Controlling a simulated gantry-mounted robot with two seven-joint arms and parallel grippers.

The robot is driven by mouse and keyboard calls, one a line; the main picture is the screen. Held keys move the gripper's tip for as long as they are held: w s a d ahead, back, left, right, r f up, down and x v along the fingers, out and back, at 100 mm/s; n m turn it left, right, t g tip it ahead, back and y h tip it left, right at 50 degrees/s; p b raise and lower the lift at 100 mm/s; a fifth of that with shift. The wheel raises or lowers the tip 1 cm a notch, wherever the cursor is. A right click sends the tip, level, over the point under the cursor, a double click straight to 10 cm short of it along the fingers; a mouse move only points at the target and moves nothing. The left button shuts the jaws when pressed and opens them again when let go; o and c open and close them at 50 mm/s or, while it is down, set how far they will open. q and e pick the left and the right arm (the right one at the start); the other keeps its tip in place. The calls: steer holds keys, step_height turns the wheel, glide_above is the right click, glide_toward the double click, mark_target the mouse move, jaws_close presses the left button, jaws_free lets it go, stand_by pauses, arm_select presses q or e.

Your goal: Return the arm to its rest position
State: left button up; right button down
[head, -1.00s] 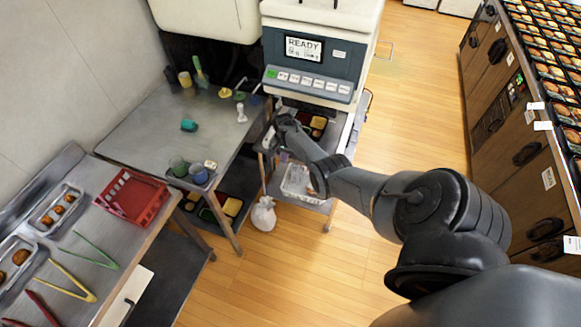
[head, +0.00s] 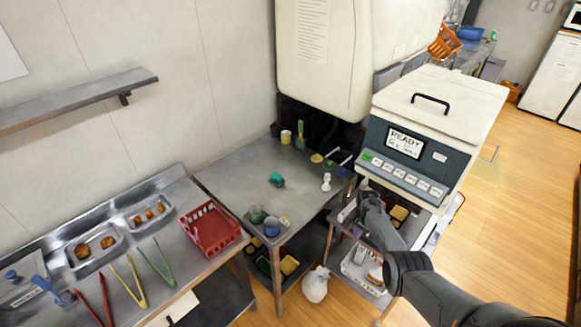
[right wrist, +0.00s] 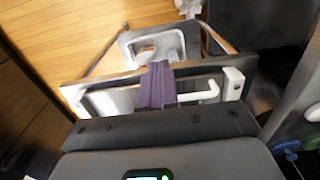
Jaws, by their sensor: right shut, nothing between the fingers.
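My right arm (head: 405,262) reaches in from the lower right in the head view. Its right gripper (head: 352,212) is at the front of the white machine (head: 440,103), below the button panel, and is partly hidden by the wrist. In the right wrist view the purple fingers of the right gripper (right wrist: 156,88) are together with nothing between them. They are in front of a pale bar or handle (right wrist: 210,93); I cannot tell whether they touch it. My left gripper is not in view.
A steel table (head: 235,180) stands left of the machine, with cups and small items. A red basket (head: 212,230), tongs and food trays lie on the left counter. A clear bin (head: 362,272) sits low under the arm, beside a white bag (head: 315,285). Wooden floor lies right.

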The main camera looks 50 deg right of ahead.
steer(key=s+a+f+n+g+h, duration=0.1)
steer(key=s+a+f+n+g, duration=0.15)
steer(key=s+f, duration=0.45)
steer(key=s+a+f+n+g+h, duration=0.1)
steer(key=s+a+f, duration=0.2)
steer(key=s, duration=0.7)
steer(key=a+r+n+t, duration=0.3)
steer(key=a+n, duration=0.5)
steer(key=a, duration=1.3)
steer(key=w+a+r+n+t+y, duration=0.15)
steer(key=a+r+n, duration=0.35)
steer(key=a+r, duration=1.05)
steer(key=w+a+r+n+t+p, duration=0.1)
steer(key=a+r+n+p, duration=0.1)
steer(key=r+p, duration=0.7)
steer(key=w+a+r+n+t+p, duration=0.1)
steer(key=r+p, duration=0.7)
steer(key=r, duration=0.9)
steer(key=shift+w+a+n+t+y+p, duration=0.35)
steer(key=shift+a+n, duration=0.1)
steer(key=shift+a, duration=0.5)
